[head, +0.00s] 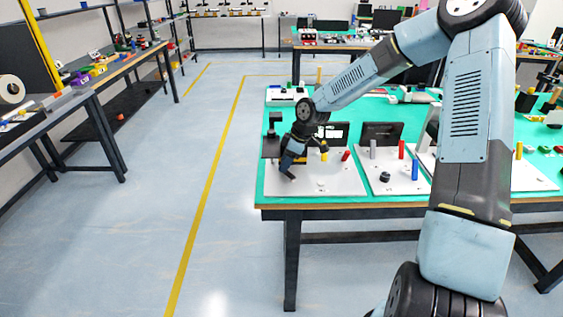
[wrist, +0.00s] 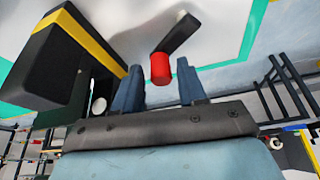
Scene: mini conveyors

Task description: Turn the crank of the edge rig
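The crank (wrist: 180,35) shows in the wrist view as a black arm with a red cylindrical handle (wrist: 160,69) at its near end. My gripper (wrist: 159,88) is open, with one blue finger on each side of the red handle in the picture and gaps on both sides. I cannot tell how deep the handle sits between the fingers. In the head view my gripper (head: 288,170) is low over the white plate (head: 325,186) at the table's left edge. The crank cannot be made out there behind my gripper.
A black box with a yellow stripe (wrist: 68,55) is close to my gripper's left in the wrist view. On the green table (head: 375,108), a dark panel (head: 333,134), a yellow post (head: 324,156) and a red post (head: 346,155) stand nearby. The floor left of the table is clear.

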